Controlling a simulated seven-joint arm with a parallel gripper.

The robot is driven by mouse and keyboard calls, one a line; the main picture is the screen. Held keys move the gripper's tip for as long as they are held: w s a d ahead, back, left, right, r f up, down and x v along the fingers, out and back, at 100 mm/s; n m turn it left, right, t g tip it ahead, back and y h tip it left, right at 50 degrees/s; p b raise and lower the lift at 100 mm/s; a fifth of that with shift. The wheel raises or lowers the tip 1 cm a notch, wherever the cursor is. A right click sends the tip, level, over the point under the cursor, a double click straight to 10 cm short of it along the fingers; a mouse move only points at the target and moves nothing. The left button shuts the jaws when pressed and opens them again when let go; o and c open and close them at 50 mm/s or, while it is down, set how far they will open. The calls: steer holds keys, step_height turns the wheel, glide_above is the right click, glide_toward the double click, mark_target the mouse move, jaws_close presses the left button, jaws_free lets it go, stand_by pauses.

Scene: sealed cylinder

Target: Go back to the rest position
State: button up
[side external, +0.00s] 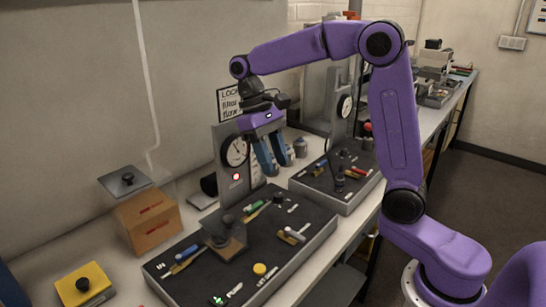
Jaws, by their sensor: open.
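My gripper (271,157) hangs at the end of my purple arm, pointing down, with two blue-grey fingers. It is open and nothing shows between its fingers. It is in the air in front of the upright grey panel with a round dial (236,151) and a lit red light. The gripper appears apart from all of these.
A second console (338,187) with its own dial stands further back on the bench. At the left are a brown box (150,222), a grey lid with a black knob (127,181) and a yellow block with a black knob (83,286). A paper sign (230,104) is behind the dial.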

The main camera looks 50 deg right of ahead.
steer(key=s+f+n+t, duration=0.1)
steer(key=s+f+n, duration=0.1)
steer(key=s+n, duration=0.2)
steer(key=s+f+n+t, duration=0.2)
steer(key=s+f+n, duration=0.1)
steer(key=s, duration=0.8)
steer(key=s+f+n+t, duration=0.1)
steer(key=s+f+n, duration=0.1)
steer(key=s+n, duration=0.3)
steer(key=s, duration=0.3)
steer(key=shift+s+f+t, duration=0.15)
steer(key=shift+f+t, duration=0.15)
steer(key=shift+f, duration=0.1)
steer(key=shift+a, duration=0.1)
stand_by(0.6)
